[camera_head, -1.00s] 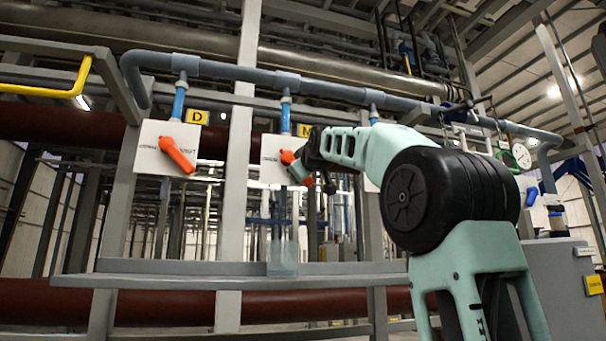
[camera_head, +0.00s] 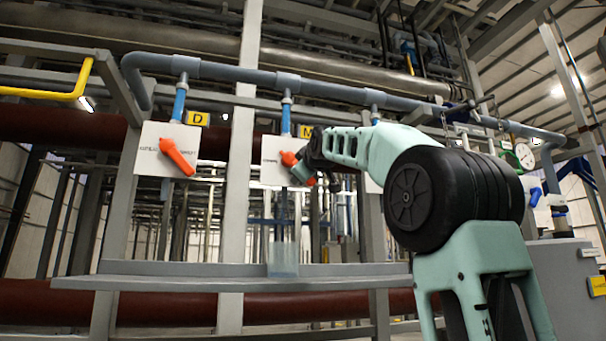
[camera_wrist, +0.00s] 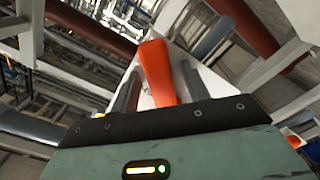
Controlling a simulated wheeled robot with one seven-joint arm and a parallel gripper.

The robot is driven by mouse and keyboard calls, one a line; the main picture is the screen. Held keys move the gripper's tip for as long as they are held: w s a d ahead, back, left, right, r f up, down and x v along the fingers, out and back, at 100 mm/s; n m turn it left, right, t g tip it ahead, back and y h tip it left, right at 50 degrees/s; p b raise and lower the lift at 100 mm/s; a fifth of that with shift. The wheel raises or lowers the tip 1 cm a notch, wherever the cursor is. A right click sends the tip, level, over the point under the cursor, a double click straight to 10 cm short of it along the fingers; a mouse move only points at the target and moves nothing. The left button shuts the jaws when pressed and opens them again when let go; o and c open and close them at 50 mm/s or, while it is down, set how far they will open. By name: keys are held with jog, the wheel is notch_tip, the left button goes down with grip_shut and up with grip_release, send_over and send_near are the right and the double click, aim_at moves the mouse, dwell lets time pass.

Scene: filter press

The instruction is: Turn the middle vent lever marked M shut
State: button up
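The orange M lever (camera_head: 288,158) sits on a white plate (camera_head: 271,165) under a yellow tag marked M (camera_head: 305,131), which my arm partly covers. In the head view my gripper (camera_head: 301,172) is at this lever and hides its lower part and the plate's right side. In the wrist view the orange lever (camera_wrist: 157,72) stands between two dark fingers (camera_wrist: 158,88). Narrow gaps show on both sides of the lever, so my gripper looks open around it. The lever's exact angle is hard to read in the head view.
A second white plate (camera_head: 149,162) with an orange lever (camera_head: 178,157) and a yellow D tag (camera_head: 198,118) is to the left. A grey ledge (camera_head: 200,283) and a clear vessel (camera_head: 283,258) are below. A grey pipe (camera_head: 240,74) runs above. A gauge (camera_head: 524,155) is at right.

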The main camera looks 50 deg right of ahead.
jog(key=b+v, duration=0.5)
jog(key=v, duration=1.2)
jog(key=shift+s+b, duration=0.2)
jog(key=shift+b, duration=0.2)
